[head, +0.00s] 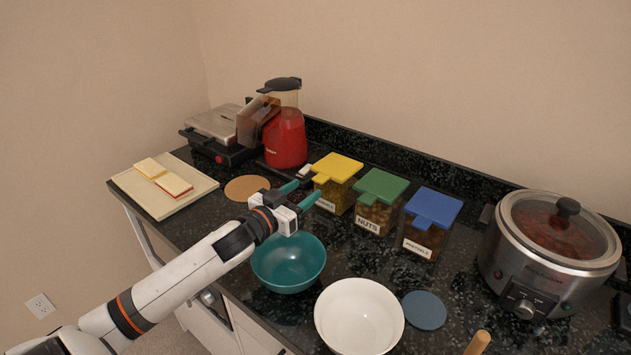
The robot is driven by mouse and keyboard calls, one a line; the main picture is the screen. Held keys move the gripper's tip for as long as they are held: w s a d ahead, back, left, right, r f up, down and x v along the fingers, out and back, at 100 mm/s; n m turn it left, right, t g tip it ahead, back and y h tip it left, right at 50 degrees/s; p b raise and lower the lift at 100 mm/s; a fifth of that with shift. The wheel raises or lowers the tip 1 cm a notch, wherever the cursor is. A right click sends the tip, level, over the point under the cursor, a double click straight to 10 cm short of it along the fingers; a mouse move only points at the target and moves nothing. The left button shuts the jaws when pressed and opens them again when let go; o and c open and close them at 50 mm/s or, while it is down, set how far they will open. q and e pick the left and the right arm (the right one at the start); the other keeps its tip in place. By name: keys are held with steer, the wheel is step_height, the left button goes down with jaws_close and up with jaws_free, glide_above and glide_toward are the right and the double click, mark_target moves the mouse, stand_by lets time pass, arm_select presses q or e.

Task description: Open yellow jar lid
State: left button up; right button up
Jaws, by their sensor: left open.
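The yellow-lidded jar (335,198) stands on the dark counter among three square clear jars. Its yellow lid (338,166) lies flat on top, with a tab at the front left corner. My left gripper (307,191) has teal fingertips and is open and empty. It is just left of the jar's front, near the lid's tab; I cannot tell whether it touches. The jar's lower left part is partly hidden by the gripper. My right gripper is not in view.
A green-lidded nuts jar (380,204) and a blue-lidded jar (430,226) stand to the right. A teal bowl (289,264) and a white bowl (359,318) are in front. A red blender (286,138) stands behind left; a slow cooker (545,258) is at right.

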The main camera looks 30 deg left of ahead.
mark_target(317, 181)
arm_select(q)
steer(key=shift+w+d, duration=0.15)
steer(key=shift+w, duration=1.2)
steer(key=shift+w+d, duration=0.1)
steer(key=shift+w, duration=1.2)
steer(key=shift+c, duration=0.3)
jaws_close()
steer(key=shift+r+p, duration=0.1)
steer(key=shift+p, duration=0.3)
